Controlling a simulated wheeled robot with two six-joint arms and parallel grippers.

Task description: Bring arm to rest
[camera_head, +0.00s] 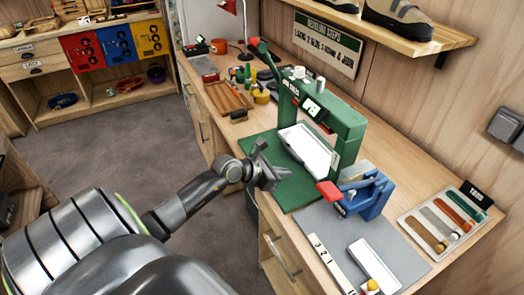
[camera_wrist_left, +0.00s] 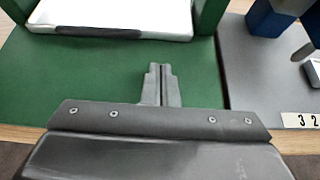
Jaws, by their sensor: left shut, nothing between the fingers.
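My left arm (camera_head: 185,205) reaches in from the lower left in the head view. Its gripper (camera_head: 264,160) is over the front edge of the green mat, in front of the green press. In the left wrist view the two fingers (camera_wrist_left: 159,82) are together with nothing between them, above the green mat (camera_wrist_left: 80,85). A white tray-like piece (camera_wrist_left: 110,15) lies ahead of the fingertips, apart from them. My right gripper is in neither view.
The green press (camera_head: 340,125) stands on the wooden bench. A blue device with a red handle (camera_head: 330,190) stands to its right on a grey mat (camera_head: 400,250). A tray of coloured strips (camera_head: 450,220) lies farther right. Grey floor (camera_head: 120,140) is open left of the bench.

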